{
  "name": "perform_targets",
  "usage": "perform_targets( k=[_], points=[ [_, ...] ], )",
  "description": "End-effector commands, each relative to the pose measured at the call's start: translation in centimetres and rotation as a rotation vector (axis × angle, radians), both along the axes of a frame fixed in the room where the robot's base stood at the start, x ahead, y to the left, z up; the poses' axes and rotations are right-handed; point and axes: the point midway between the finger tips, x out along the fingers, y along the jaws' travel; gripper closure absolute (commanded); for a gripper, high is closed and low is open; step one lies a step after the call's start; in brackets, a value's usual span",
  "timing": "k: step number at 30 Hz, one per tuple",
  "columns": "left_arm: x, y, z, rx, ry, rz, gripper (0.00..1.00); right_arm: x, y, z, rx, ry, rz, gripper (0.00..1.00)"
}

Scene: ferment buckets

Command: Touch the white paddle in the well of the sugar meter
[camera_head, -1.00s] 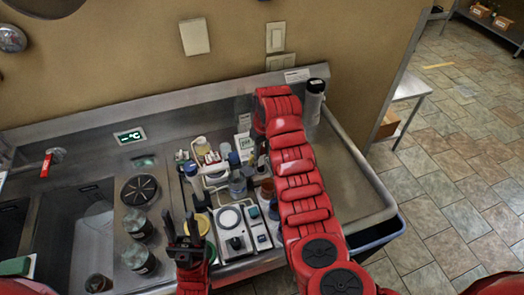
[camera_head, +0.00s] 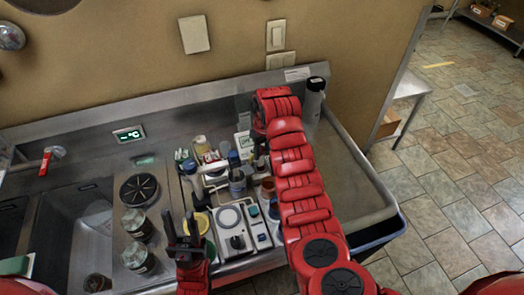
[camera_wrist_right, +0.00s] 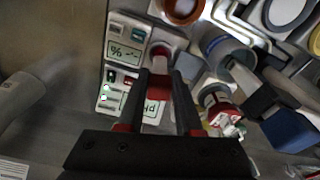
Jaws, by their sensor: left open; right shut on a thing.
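The sugar meter (camera_wrist_right: 122,30) is a pale box with a "% --" display in the right wrist view. It has a round well at its right end, around the paddle's tip. My right gripper (camera_wrist_right: 160,78) is shut on a small piece with a red grip and a whitish end (camera_wrist_right: 159,58), seemingly the paddle. This end is over or in the well; I cannot tell whether it touches. In the head view my right arm hides most of that gripper, and the sugar meter (camera_head: 243,140) shows only partly. My left gripper (camera_head: 181,222) is open and empty at the front.
Dark-lidded jars (camera_head: 137,224) stand by the sink (camera_head: 72,230) at left. A tall bottle (camera_head: 313,98) stands at right.

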Motion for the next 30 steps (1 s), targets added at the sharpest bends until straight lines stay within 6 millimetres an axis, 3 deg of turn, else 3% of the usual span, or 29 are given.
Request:
perform_targets(
  k=[17, 30],
  points=[
    [0.0, 0.0, -0.1, 0.0, 0.0, 0.0, 0.57, 0.0, 0.0, 0.2, 0.0, 0.0, 0.0, 1.0],
    [0.0, 0.0, -0.6, 0.0, 0.0, 0.0, 0.57, 0.1, 0.0, 3.8, 0.001, -0.001, -0.001, 1.0]
  ],
)
